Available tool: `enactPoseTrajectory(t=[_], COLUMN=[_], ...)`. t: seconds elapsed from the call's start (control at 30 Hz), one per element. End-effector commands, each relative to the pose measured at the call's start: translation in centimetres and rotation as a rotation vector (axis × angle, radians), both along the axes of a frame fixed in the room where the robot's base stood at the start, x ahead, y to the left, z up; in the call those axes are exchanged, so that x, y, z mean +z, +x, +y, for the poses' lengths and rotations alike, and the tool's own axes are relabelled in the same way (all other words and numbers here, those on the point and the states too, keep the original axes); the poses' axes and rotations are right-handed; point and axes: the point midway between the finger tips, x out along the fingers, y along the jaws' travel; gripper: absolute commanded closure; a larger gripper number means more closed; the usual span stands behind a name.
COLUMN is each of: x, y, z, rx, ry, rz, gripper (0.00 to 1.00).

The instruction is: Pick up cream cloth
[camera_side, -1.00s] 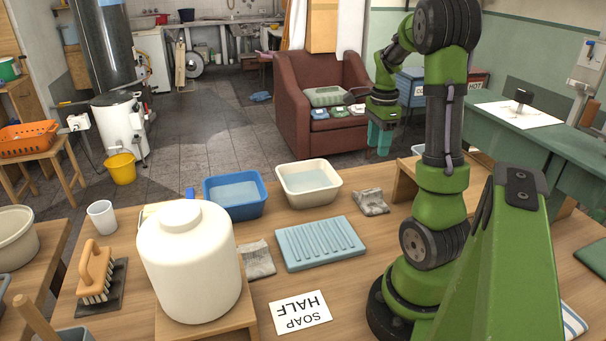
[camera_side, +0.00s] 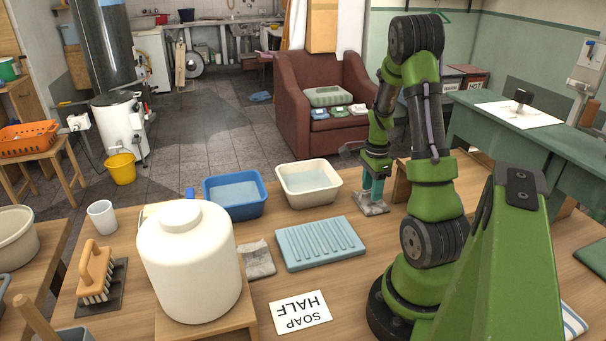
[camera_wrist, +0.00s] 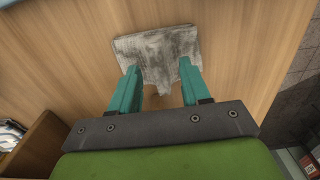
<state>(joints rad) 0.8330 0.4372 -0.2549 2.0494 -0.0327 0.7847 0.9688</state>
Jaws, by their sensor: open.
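A crumpled pale cloth with grey stains (camera_side: 369,208) lies on the wooden table, right of the cream basin. It looks greyish rather than clean cream. My gripper (camera_side: 372,190) points down right over it. In the wrist view the cloth (camera_wrist: 155,45) is spread flat, with a narrow part reaching between the teal fingers of my gripper (camera_wrist: 160,75). The fingers are apart, one on each side of that part. I cannot tell whether the fingertips touch the cloth or the table. Another greyish cloth (camera_side: 257,262) lies between the white jug and the blue ribbed board.
A cream basin (camera_side: 308,198) and a blue basin (camera_side: 235,207), both with water, stand left of my gripper. The blue ribbed board (camera_side: 320,243) lies in front. A white jug (camera_side: 190,265) stands at front left. A wooden stand is close on the right.

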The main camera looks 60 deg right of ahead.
Motion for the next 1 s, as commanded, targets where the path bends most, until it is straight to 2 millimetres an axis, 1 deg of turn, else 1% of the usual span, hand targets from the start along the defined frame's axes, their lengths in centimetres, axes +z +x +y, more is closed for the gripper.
enactPoseTrajectory(t=[0.2, 0.27, 0.5, 0.53, 0.87, 0.97, 1.0], x=[-0.1, -0.1, -0.1, -0.1, 0.1, 1.1, 1.7], y=[0.0, 0.0, 0.0, 0.0, 0.0, 0.1, 0.1], z=[0.0, 0.0, 0.0, 0.0, 0.0, -0.1, -0.1], rx=[-0.001, -0.001, -0.001, -0.001, 0.000, -0.001, -0.001], ry=[-0.001, -0.001, -0.001, -0.001, -0.001, -0.005, -0.004], rz=[-0.001, -0.001, -0.001, -0.001, -0.001, -0.003, -0.004], gripper=[0.53, 0.61, 0.98, 1.00, 1.00, 1.00, 1.00])
